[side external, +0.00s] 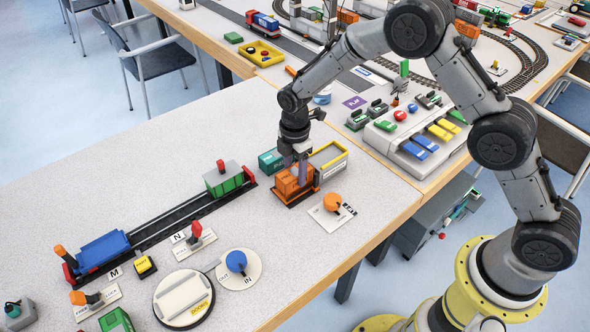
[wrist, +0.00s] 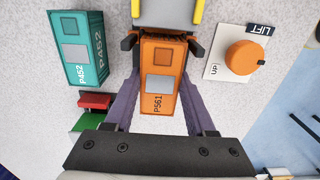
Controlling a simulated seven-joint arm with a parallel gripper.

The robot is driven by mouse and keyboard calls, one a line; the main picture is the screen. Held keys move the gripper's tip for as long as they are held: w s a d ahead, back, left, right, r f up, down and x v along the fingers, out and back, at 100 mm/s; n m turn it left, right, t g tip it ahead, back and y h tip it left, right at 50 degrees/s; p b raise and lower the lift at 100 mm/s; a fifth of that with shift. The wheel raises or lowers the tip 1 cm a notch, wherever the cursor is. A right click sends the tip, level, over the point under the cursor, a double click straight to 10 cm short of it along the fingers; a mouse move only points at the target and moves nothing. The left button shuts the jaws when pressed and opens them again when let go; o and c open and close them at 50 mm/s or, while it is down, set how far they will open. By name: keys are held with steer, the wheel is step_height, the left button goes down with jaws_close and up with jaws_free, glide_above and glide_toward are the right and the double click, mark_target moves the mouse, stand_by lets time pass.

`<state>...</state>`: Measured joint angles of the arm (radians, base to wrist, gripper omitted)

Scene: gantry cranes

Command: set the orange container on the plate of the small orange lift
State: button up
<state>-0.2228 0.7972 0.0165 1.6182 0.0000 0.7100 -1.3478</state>
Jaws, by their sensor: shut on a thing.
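The orange container (side external: 287,181), marked P561 in the wrist view (wrist: 158,104), is between the two fingers of my gripper (side external: 297,167). My gripper (wrist: 161,85) is shut on its long sides and points down. The small orange lift (side external: 315,180) stands on the table with its orange frame right behind the container. The container is over or at the lift's plate; the plate is mostly hidden, and I cannot tell whether the two touch. The orange lift knob (side external: 332,202) is on a white card marked LIFT and UP; it also shows in the wrist view (wrist: 243,57).
A teal container (side external: 270,161), marked P452 in the wrist view (wrist: 84,50), stands close beside the lift. A grey tray with yellow edges (side external: 329,160) adjoins the lift. A rail track with a green wagon (side external: 224,181) lies to the left. The table's front edge is nearby at right.

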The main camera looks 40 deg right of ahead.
steer(key=shift+f, duration=0.6)
stand_by(0.8)
steer(key=o, duration=1.3)
steer(key=shift+o, duration=0.2)
steer(key=shift+r, duration=3.5)
